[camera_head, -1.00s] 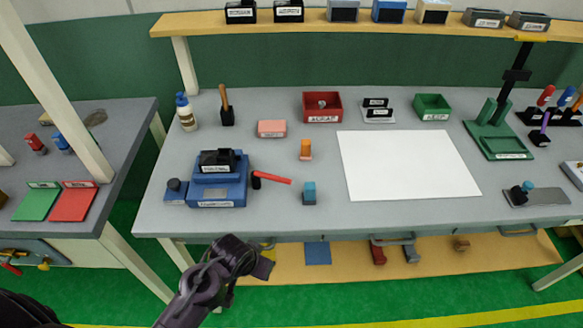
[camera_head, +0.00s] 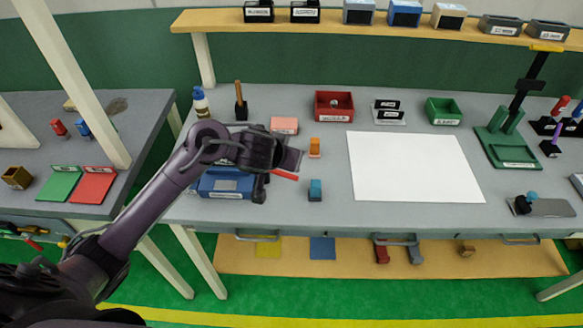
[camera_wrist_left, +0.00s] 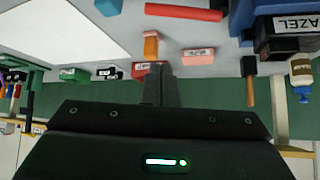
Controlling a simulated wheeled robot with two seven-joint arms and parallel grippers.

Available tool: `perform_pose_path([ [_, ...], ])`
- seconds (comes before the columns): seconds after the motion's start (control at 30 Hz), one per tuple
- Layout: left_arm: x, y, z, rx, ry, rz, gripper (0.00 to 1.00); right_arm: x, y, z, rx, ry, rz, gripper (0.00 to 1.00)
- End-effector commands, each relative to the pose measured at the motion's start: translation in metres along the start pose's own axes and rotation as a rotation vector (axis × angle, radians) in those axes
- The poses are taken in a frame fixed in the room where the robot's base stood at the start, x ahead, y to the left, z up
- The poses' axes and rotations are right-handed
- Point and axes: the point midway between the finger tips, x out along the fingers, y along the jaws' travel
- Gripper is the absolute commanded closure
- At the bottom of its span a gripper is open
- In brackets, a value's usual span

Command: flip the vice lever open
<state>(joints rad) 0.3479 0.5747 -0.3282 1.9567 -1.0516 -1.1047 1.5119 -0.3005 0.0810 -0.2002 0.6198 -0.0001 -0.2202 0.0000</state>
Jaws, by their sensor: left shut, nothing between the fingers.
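The blue vice (camera_head: 228,186) stands at the left of the workbench, and my left arm hides its upper part. Its red lever (camera_head: 285,175) sticks out to the right, roughly level. My left gripper (camera_head: 293,160) is shut and empty, in front of the lever in the head view; contact cannot be told. In the left wrist view the lever (camera_wrist_left: 183,12) crosses the top edge, apart in the picture from the closed fingertips (camera_wrist_left: 160,72). Part of the vice (camera_wrist_left: 288,35) shows at the upper right there. My right gripper is not in view.
An orange block (camera_head: 314,147) and a teal-topped block (camera_head: 315,190) stand just right of the lever. A pink box (camera_head: 284,125) and a red bin (camera_head: 334,104) are behind. A white sheet (camera_head: 412,168) covers the bench middle.

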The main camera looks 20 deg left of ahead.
Motion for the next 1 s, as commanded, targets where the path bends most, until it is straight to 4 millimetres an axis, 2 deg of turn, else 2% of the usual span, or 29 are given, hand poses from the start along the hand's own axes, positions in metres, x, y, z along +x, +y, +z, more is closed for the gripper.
perform_pose_path([
  [0.33, 0.0, 0.0, -0.001, -0.003, 0.0, 0.0, 1.0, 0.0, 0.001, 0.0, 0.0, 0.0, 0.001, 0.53],
  [0.47, 0.008, 0.0, 0.0, -0.003, 0.0, 0.0, 1.0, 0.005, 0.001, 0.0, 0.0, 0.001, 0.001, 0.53],
  [0.73, 0.058, -0.002, 0.002, -0.003, 0.0, -0.004, 1.0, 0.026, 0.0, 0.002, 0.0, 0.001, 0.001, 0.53],
  [1.0, 0.104, -0.001, 0.0, -0.002, 0.001, -0.002, 1.0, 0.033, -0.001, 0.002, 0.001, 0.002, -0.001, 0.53],
])
